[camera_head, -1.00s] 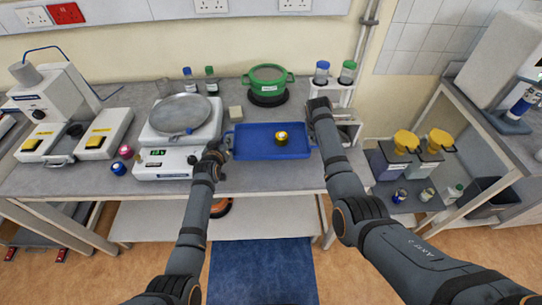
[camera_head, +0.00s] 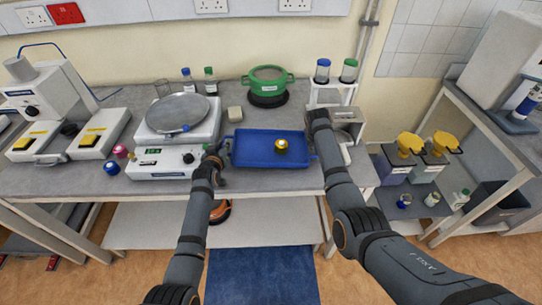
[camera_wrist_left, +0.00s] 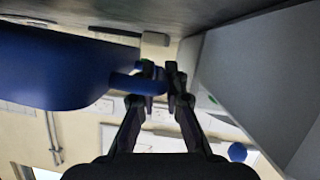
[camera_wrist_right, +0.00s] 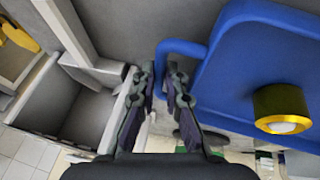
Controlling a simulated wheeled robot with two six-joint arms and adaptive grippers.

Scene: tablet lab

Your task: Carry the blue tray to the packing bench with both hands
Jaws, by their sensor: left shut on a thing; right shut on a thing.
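The blue tray (camera_head: 253,157) is over the front part of the grey bench, and a small jar with a yellow ring (camera_head: 281,147) stands on it. My left gripper (camera_wrist_left: 165,78) is shut on the tray's left handle (camera_wrist_left: 130,84). My right gripper (camera_wrist_right: 165,75) is shut on the tray's right handle (camera_wrist_right: 178,47). In the head view my right fingers are hidden behind my wrist. The tray looks about level. I cannot tell how far it is above the bench.
A scale with a round pan (camera_head: 178,113) stands close left of the tray. A green pot (camera_head: 268,82) is behind it. A white rack with two bottles (camera_head: 332,93) and a grey open box (camera_wrist_right: 85,105) are close on the right. Another bench (camera_head: 500,145) stands at far right.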

